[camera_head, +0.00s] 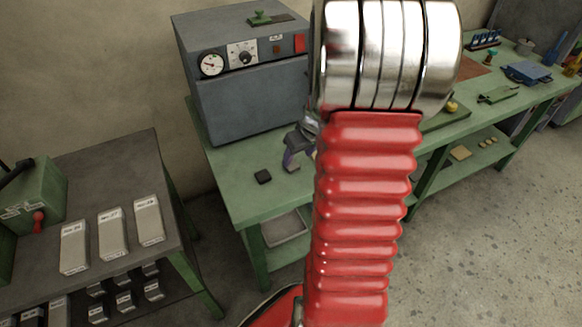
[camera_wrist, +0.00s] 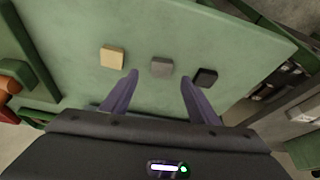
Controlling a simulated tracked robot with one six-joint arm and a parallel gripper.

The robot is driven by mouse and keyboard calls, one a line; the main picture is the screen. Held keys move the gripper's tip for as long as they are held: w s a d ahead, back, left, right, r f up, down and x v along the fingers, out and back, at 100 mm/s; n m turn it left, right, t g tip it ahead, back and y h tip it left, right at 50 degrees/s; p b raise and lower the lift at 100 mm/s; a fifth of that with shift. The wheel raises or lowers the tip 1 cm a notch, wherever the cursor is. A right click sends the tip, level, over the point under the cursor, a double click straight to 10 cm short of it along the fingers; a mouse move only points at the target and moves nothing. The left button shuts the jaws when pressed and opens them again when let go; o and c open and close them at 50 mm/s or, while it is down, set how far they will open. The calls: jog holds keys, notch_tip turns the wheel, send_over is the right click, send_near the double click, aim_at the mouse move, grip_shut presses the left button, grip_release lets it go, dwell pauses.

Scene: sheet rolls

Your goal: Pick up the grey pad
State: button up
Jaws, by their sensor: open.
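The grey pad (camera_wrist: 161,67) is a small square block on the green bench top, in the middle of the wrist view between a cream pad (camera_wrist: 112,56) and a black pad (camera_wrist: 205,77). My gripper (camera_wrist: 160,77) has two purple fingers spread apart, with nothing between them that I can see held. In the wrist view the grey pad shows between the fingertips and slightly beyond them. In the head view my gripper (camera_head: 290,158) is partly hidden by my red arm, low over the bench near the black pad (camera_head: 263,177). The cream pad is hidden there.
A grey oven-like box (camera_head: 243,90) with a gauge stands behind on the green bench (camera_head: 235,190). A dark side table (camera_head: 170,190) with several light bars is at left, across a gap. The bench top in front of the black pad is clear.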

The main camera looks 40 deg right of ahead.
aim_at(292, 166)
jog(key=shift+w+f, duration=0.15)
jog(key=shift+f, duration=0.2)
jog(key=shift+x, duration=2.65)
jog(key=shift+w+a+r, duration=0.1)
jog(key=shift+a, duration=0.05)
jog(key=shift+c, duration=0.2)
jog(key=c, duration=1.1)
